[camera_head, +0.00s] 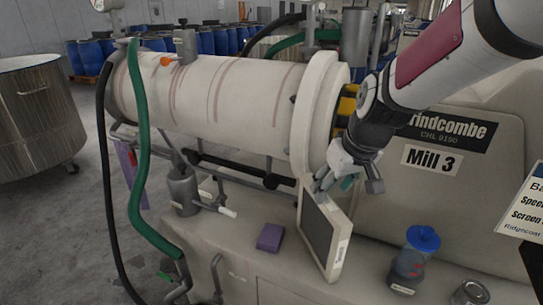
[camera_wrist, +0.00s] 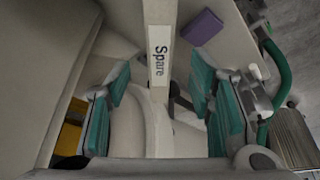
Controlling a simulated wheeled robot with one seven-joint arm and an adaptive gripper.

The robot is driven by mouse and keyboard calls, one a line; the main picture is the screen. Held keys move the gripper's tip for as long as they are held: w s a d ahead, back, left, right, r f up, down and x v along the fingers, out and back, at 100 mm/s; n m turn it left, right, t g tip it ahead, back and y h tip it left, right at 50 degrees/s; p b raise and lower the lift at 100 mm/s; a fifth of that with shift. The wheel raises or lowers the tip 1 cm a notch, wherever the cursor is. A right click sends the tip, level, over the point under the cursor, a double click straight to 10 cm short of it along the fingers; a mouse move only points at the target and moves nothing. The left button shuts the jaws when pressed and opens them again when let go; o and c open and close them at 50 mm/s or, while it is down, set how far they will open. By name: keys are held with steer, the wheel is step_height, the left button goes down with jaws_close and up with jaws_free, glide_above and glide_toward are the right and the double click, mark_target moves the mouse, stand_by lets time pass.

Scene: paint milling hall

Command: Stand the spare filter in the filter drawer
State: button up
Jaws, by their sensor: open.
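The spare filter (camera_head: 319,236) is a flat panel with a pale frame and a dark face. It stands upright on the bench beside the mill in the head view. In the wrist view its pale edge, labelled "Spare" (camera_wrist: 158,57), runs between my fingers. My gripper (camera_head: 347,182) is open at the filter's top edge, pointing downward. In the wrist view its green-padded fingers (camera_wrist: 160,105) are spread to both sides of the edge, with gaps on each side. I cannot make out the filter drawer in either view.
A purple block (camera_head: 270,237) lies on the bench left of the filter; a blue-lidded jar (camera_head: 416,254) and an open tin (camera_head: 471,293) are to its right. The mill's pale cylinder (camera_head: 215,100) and green hose (camera_head: 139,150) are on the left.

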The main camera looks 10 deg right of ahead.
mark_target(318, 212)
steer(key=b+x, duration=0.1)
steer(key=x, duration=1.1)
steer(key=shift+s+f, duration=0.1)
steer(key=shift+s, duration=0.05)
steer(key=shift+f, duration=0.25)
stand_by(0.4)
jaws_close()
